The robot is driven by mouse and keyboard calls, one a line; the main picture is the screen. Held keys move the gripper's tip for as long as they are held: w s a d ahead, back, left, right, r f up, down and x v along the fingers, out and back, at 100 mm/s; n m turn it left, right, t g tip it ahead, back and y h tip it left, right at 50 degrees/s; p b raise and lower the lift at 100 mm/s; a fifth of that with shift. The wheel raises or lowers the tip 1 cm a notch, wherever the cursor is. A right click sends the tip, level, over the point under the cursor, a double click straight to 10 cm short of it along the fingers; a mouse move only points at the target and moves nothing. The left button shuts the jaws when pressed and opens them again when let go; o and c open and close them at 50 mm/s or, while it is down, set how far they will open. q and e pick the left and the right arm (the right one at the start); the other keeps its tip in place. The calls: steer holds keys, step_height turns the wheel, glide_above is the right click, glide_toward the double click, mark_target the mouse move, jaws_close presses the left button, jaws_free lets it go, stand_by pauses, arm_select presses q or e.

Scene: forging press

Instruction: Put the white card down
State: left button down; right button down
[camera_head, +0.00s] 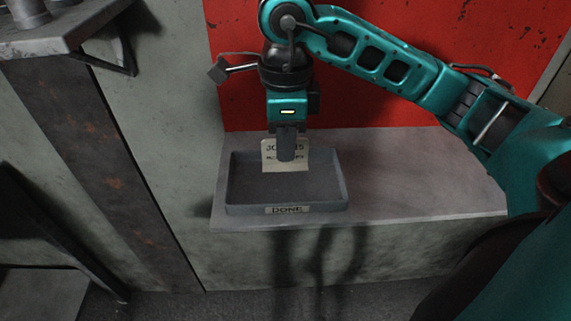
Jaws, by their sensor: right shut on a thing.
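The white card (270,163) looks cream-coloured, with dark print partly covered by my gripper. It stands roughly upright over the back part of a grey tray (232,187). My right gripper (286,158) points down and is shut on the card's middle. I cannot tell whether the card's lower edge touches the tray floor. The tray has a label reading "DONE" (286,209) on its front wall, and its visible floor is bare. My left gripper is not in view.
The tray sits on a grey ledge (420,180) with clear room to its right. A red panel (390,110) rises behind the ledge. A metal shelf (50,38) holding metal parts juts out at the top left.

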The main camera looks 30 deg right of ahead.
mark_target(285, 164)
steer(key=shift+f, duration=0.6)
step_height(285, 164, down, 3)
steer(key=shift+f, duration=0.15)
steer(key=shift+f+b, duration=0.15)
steer(key=shift+b, duration=0.2)
steer(key=c, duration=1.3)
jaws_free()
steer(key=shift+o, duration=0.2)
